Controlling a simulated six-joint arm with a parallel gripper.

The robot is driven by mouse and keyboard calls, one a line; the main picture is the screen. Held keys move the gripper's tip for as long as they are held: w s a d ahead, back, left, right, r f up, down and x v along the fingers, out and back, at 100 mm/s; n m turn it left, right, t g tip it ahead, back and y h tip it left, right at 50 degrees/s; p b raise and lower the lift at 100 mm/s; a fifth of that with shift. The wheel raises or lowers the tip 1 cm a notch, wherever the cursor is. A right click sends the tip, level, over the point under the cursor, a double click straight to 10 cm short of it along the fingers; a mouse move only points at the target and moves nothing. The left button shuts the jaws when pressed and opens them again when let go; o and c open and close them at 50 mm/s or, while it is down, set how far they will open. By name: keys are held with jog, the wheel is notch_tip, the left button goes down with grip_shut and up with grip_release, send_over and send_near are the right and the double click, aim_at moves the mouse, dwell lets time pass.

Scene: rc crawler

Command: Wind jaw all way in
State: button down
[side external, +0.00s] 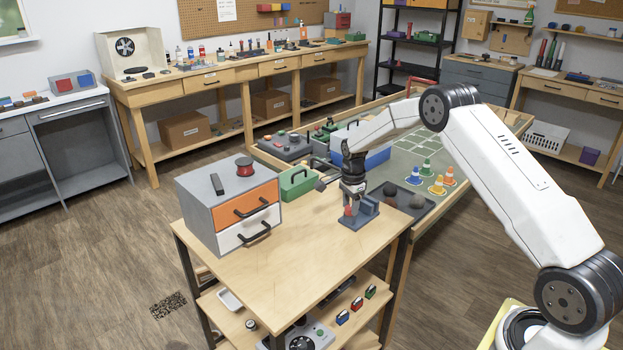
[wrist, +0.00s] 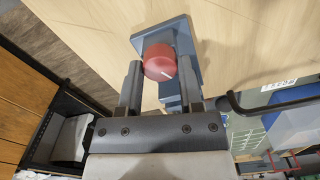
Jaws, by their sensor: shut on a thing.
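A small blue-grey vise (side external: 362,212) stands on the wooden bench top near its right corner. A red round knob (wrist: 160,62) with a white mark line sits on the vise, whose blue-grey body (wrist: 178,35) shows behind it in the wrist view. The knob also shows as a small red spot in the side view (side external: 348,211). My gripper (wrist: 160,72) points down over the vise, its two dark fingers on either side of the knob, shut on it. The vise's jaw gap is hidden in both views.
A drawer cabinet (side external: 214,200) with orange and white fronts stands left on the bench. A green box (side external: 297,183) is beside it. A dark tray (side external: 403,200) and small coloured cones (side external: 438,185) lie on the table behind. The front of the bench top is clear.

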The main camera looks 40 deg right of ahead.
aim_at(350, 208)
jog(key=shift+m, duration=1.5)
jog(key=shift+m, duration=1.5)
jog(key=shift+c, duration=0.9)
grip_release()
jog(key=shift+r, duration=0.1)
jog(key=shift+r, duration=2.95)
